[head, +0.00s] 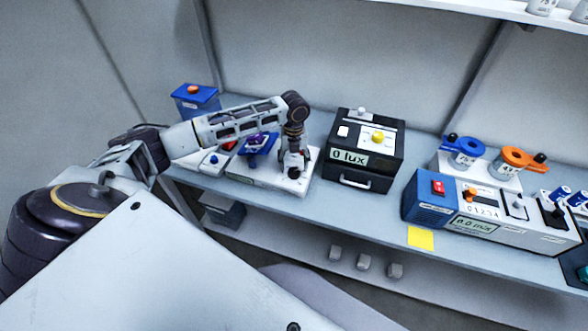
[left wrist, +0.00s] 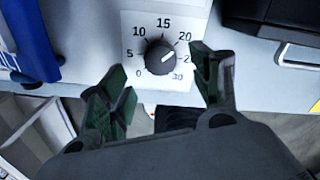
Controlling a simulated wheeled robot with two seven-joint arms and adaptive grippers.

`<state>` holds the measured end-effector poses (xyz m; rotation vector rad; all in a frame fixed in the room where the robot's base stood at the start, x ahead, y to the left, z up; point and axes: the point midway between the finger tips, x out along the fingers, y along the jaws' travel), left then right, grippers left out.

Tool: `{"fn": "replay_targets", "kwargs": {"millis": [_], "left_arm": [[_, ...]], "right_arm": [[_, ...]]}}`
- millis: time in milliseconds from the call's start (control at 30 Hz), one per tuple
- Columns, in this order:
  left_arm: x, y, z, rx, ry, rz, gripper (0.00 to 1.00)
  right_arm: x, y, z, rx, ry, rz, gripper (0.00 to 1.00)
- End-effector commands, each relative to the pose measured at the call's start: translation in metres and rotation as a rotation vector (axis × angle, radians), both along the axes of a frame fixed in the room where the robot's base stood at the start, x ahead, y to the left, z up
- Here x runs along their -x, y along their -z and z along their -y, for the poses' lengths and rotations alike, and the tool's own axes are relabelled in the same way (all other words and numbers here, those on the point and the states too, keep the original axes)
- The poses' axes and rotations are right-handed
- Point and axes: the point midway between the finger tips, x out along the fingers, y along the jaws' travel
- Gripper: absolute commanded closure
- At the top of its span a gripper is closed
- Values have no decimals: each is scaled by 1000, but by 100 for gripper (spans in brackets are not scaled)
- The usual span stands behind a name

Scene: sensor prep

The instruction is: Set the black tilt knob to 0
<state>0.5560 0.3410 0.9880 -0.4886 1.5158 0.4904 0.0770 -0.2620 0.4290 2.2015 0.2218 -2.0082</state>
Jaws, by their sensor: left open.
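The black tilt knob (left wrist: 160,57) sits on a white dial plate (left wrist: 132,22) marked 0 to 30 in the left wrist view. Its white pointer line points to the right and slightly up, past 20. The 25 mark is hidden behind a finger. My left gripper (left wrist: 158,72) is open, with one finger on each side of the knob in the picture and a gap to it on both sides. I cannot tell the height of the fingertips above the plate. In the head view my left gripper (head: 294,160) points down over the white-based device (head: 263,177). My right gripper is not in view.
A blue fixture (head: 258,152) stands left of the gripper. A black box reading 0 lux (head: 383,176) stands close on the right. Farther right are a blue and white meter (head: 427,203) and a yellow note (head: 420,238). The bench's front edge is close by.

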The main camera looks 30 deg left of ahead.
Motion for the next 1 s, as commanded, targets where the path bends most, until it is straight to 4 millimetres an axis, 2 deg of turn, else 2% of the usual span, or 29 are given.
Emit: {"fn": "replay_targets", "kwargs": {"millis": [200, 400, 833, 1000], "left_arm": [[0, 28, 1, 1, -1, -2, 36], [0, 45, 0, 1, -1, 1, 36], [0, 52, 0, 2, 0, 1, 36], [0, 51, 0, 1, 0, 1, 57]], "right_arm": [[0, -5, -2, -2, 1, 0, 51], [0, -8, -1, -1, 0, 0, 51], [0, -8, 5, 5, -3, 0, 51], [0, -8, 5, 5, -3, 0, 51]]}}
